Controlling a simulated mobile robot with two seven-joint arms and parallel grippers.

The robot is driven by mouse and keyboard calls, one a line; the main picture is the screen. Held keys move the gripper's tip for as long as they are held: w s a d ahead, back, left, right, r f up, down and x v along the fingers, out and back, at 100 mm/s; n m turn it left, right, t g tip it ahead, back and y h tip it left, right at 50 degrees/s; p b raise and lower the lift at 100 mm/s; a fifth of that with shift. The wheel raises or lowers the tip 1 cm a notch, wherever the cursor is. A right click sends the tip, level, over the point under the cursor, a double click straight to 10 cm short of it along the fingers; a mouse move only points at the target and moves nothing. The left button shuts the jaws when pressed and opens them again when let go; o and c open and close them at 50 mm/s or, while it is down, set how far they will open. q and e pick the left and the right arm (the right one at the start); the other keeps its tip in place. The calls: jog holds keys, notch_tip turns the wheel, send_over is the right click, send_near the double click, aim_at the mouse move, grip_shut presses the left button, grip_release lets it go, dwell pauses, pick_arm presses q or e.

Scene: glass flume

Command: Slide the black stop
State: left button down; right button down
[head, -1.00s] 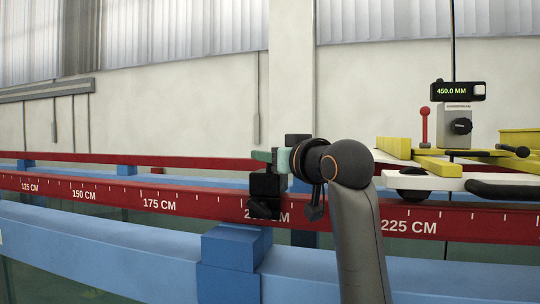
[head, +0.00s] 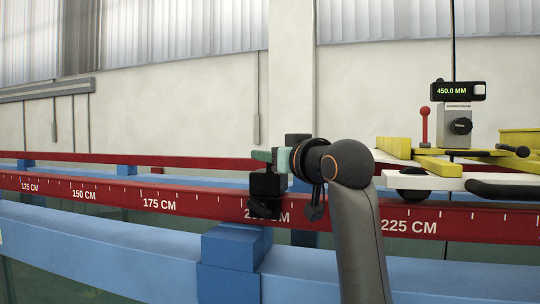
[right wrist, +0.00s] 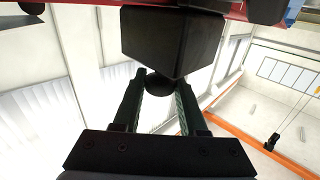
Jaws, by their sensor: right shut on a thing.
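The black stop (head: 266,187) sits on the red rail (head: 110,194), partly covering the scale mark between 175 CM and 225 CM. In the right wrist view it is a large dark block (right wrist: 178,42) with a small round black knob (right wrist: 158,84) towards me. My right gripper (head: 272,157) is at the top of the stop. Its two fingers (right wrist: 160,82) close on the knob from both sides. The dark wrist hides part of the rail to the right of the stop. My left gripper is not in view.
A white and yellow carriage (head: 430,182) with a 450.0 MM display (head: 455,91) and a red-knobbed lever (head: 424,125) stands on the rails at right. A blue beam (head: 110,242) runs along the front. The rail left of the stop is clear.

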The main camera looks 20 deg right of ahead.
jog(key=shift+s+d, duration=0.1)
dwell(0.3)
jog(key=s+d, duration=0.3)
jog(key=d, duration=0.1)
jog(key=s+d+b, duration=0.1)
jog(key=s+d, duration=0.2)
jog(key=d, duration=0.2)
jog(key=s+d+b, duration=0.1)
jog(key=s+d, duration=0.2)
jog(key=d, duration=0.2)
jog(key=shift+s+d+r, duration=0.1)
jog(key=shift+s+d, duration=0.15)
jog(key=shift+s, duration=0.15)
jog(key=shift+c, duration=2.2)
grip_release()
jog(key=shift+s+b, duration=0.4)
jog(key=shift+s, duration=0.05)
jog(key=s+d+b, duration=0.2)
jog(key=s, duration=0.9)
jog(key=shift+s+d+b, duration=0.15)
jog(key=shift+s+b, duration=0.05)
jog(key=shift+b, duration=0.2)
